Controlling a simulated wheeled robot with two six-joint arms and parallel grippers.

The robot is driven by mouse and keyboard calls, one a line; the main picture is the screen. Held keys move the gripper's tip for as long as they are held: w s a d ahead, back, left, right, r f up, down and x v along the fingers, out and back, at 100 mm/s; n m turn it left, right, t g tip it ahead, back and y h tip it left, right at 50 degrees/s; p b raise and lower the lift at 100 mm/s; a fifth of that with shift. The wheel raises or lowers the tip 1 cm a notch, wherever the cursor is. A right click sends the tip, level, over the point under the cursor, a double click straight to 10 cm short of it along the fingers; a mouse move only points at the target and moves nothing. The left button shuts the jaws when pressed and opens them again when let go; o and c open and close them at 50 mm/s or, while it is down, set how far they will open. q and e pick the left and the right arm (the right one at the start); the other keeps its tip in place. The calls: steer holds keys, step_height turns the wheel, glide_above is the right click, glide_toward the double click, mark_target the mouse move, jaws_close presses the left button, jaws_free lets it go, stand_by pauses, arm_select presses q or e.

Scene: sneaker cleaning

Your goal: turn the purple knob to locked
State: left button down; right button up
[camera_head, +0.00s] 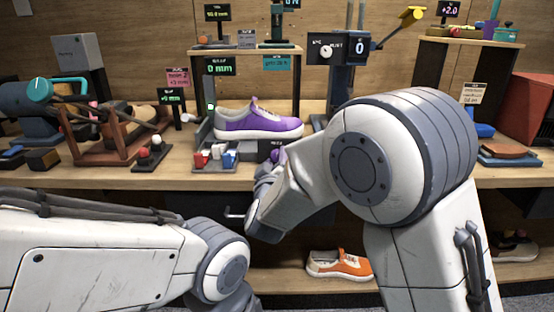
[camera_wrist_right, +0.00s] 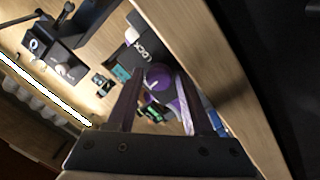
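The purple knob (camera_wrist_right: 158,77) shows in the right wrist view, with a small pale mark on its face. It sits beside a dark panel lettered LOCK (camera_wrist_right: 132,57). My right gripper (camera_wrist_right: 160,73) is open, with one finger on each side of the knob; I cannot tell whether either finger touches it. I cannot read for sure which setting the mark points to. In the head view my right gripper (camera_head: 271,165) is at the bench's front edge, largely hidden by my right wrist. My left arm comes in low at the left; its gripper is not in view.
A purple sneaker (camera_head: 258,124) rests on the workbench (camera_head: 110,180) just behind my right gripper. A tray of small red, white and blue parts (camera_head: 216,155) stands to its left. An orange sneaker (camera_head: 339,265) lies on the lower shelf. A brown wooden stand (camera_head: 75,145) is at the left.

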jaws_close()
steer(key=m, duration=0.3)
steer(key=m+b, duration=0.1)
steer(key=m, duration=0.2)
steer(key=shift+f+m, duration=0.1)
steer(key=shift+m, duration=0.2)
steer(key=m+b, duration=0.1)
steer(key=m, duration=0.1)
steer(key=m+b, duration=0.2)
steer(key=m, duration=0.1)
steer(key=shift+d+f+g+y, duration=0.1)
steer(key=shift+g+y, duration=0.2)
steer(key=shift+g, duration=0.1)
steer(key=m+b, duration=0.3)
steer(key=m, duration=0.2)
steer(key=shift+y+b, duration=0.3)
steer(key=shift+m, duration=0.4)
